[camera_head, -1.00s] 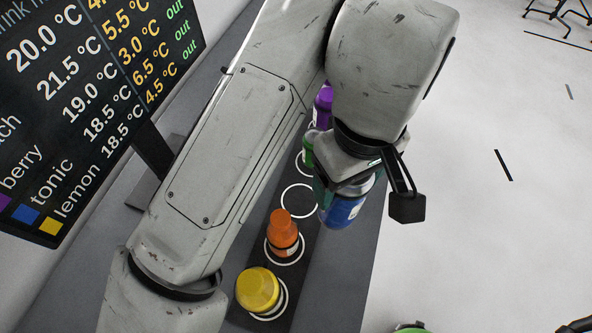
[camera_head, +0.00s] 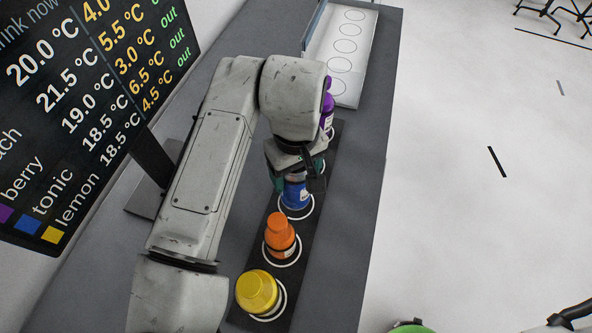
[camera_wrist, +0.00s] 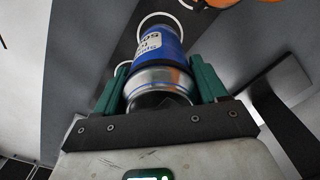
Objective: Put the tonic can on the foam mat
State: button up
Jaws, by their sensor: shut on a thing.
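The blue tonic can (camera_head: 296,194) is between the fingers of my gripper (camera_head: 294,180), upright over a white ring on the dark foam mat (camera_head: 292,276). The head view does not clearly show whether its base touches the mat. In the wrist view, the green fingers of my gripper (camera_wrist: 163,84) are shut on the silver end of the can (camera_wrist: 157,50), and its blue label faces the camera. The can's upper part is hidden by my gripper in the head view.
On the mat stand an orange bottle (camera_head: 280,235) and a yellow container (camera_head: 257,291) nearer me, and a purple bottle (camera_head: 328,106) farther back. A pale ringed tray (camera_head: 347,75) lies at the back. A screen (camera_head: 90,110) stands left. The grey table's right strip (camera_head: 363,200) is clear.

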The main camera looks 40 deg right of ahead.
jog(key=shift+f, duration=0.6)
jog(key=o, duration=1.5)
jog(key=shift+f, duration=0.1)
jog(key=shift+c, duration=0.2)
notch_tip(320, 180, up, 12)
jog(key=shift+r+b, duration=0.2)
jog(key=shift+b, duration=0.2)
